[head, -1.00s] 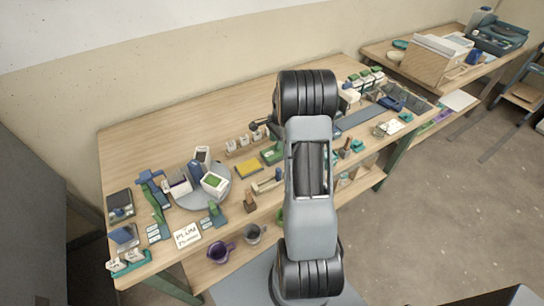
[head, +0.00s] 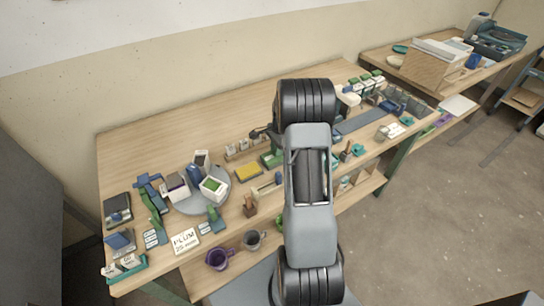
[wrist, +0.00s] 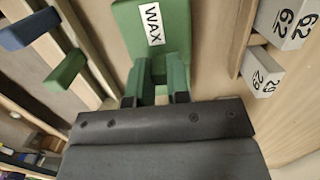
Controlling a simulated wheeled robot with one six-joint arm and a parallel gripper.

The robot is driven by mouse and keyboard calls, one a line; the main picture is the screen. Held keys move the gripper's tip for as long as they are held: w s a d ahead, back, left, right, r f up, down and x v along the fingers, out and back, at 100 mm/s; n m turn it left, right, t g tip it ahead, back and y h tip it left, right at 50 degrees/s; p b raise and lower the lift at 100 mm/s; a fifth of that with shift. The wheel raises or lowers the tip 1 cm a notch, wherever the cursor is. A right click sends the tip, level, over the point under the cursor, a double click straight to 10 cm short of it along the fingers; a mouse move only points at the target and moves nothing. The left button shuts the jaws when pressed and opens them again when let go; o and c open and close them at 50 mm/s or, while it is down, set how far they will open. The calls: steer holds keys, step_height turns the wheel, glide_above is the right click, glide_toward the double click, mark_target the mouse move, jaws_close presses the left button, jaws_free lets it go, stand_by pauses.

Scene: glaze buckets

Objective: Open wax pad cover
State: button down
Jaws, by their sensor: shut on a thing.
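A green cover with a white WAX label (wrist: 153,24) is at the top centre of the wrist view. My gripper (wrist: 156,97) is shut on its green handle (wrist: 159,68), with one finger on each side. In the head view, a green block-like wax pad (head: 271,159) stands on the bench just left of my arm. My fingertips are hidden in the head view. I cannot tell how far the cover is raised from its base.
A yellow pad (head: 248,172) lies left of the wax pad. A round grey turntable (head: 203,204) carries several containers. A purple mug (head: 219,258) and a grey mug (head: 253,241) are at the bench's front edge. White labelled blocks (wrist: 282,22) stand close on the right in the wrist view.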

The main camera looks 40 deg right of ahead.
steer(key=shift+s+d, duration=0.15)
steer(key=shift+d, duration=3.25)
steer(key=c, duration=1.2)
jaws_free()
steer(key=shift+o, duration=0.2)
step_height(320, 180, up, 7)
steer(key=p, duration=0.5)
